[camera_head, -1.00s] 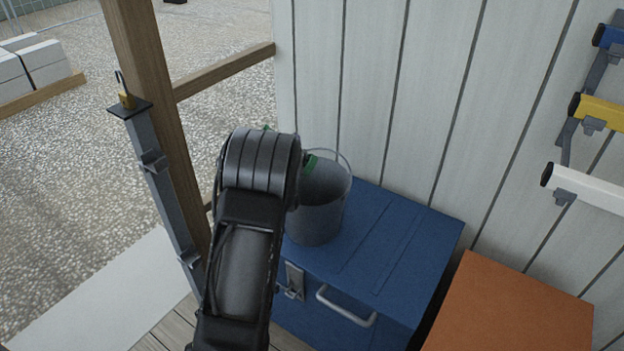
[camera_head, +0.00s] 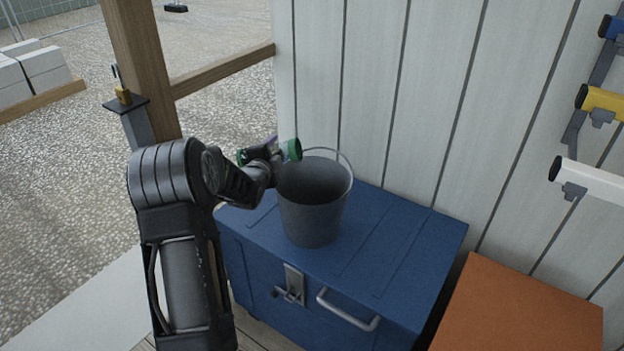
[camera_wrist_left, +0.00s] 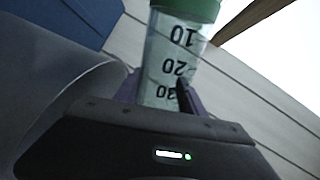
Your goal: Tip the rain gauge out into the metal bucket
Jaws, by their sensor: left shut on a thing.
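The grey metal bucket (camera_head: 313,222) stands upright on the blue chest, its mouth open and its wire handle raised at the back. My left gripper (camera_head: 265,153) is shut on the rain gauge, just left of the bucket's rim. The gauge's green right end (camera_head: 291,150) shows beside the rim, and a bit of green shows at its left; the gripper hides most of the body. In the left wrist view the clear gauge (camera_wrist_left: 172,50) sits between the purple fingers, its printed numbers upside down. I cannot tell whether it holds water.
The blue chest (camera_head: 395,260) has a latch and a handle in front. An orange surface (camera_head: 520,310) is at lower right. A wooden post (camera_head: 140,60) with a rail stands behind my left arm. Levels hang on the white plank wall (camera_head: 430,100).

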